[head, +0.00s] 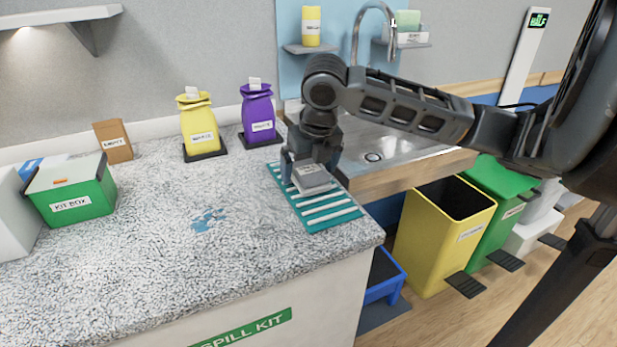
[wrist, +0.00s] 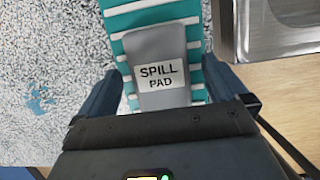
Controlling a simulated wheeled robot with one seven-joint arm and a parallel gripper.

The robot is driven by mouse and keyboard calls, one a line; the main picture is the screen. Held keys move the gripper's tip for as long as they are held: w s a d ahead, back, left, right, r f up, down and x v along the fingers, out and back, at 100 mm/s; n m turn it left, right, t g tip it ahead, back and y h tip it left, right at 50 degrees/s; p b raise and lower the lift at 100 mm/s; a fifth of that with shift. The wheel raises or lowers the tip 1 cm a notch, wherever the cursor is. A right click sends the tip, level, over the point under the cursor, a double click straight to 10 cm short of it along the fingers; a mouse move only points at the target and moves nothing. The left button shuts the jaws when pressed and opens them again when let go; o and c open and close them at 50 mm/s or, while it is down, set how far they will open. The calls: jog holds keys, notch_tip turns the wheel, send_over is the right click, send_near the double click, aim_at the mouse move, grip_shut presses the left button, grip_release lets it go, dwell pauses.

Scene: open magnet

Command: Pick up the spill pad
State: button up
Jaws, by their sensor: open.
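The spill pad (head: 311,177) is a grey flat block with a white label. It lies on a teal rack with white slats (head: 338,217) at the right end of the counter. In the wrist view the spill pad (wrist: 162,62) shows its label "SPILL PAD", and its near end is partly hidden by my gripper body. My gripper (head: 311,166) points down over the pad. Its open fingers (wrist: 160,92) stand on the left and right sides of the pad, with some gap visible on each side.
A sink (head: 385,155) adjoins the rack on the right. A blue spill (head: 208,219) marks the speckled counter. A green kit box (head: 75,192), yellow bag (head: 198,125) and purple bag (head: 258,115) stand farther left. A yellow bin (head: 440,235) stands below on the floor.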

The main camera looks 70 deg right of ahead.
dwell(0.3)
jog(key=c, duration=1.1)
jog(key=shift+r+p, duration=0.25)
jog(key=shift+p, duration=0.1)
jog(key=shift+r, duration=0.1)
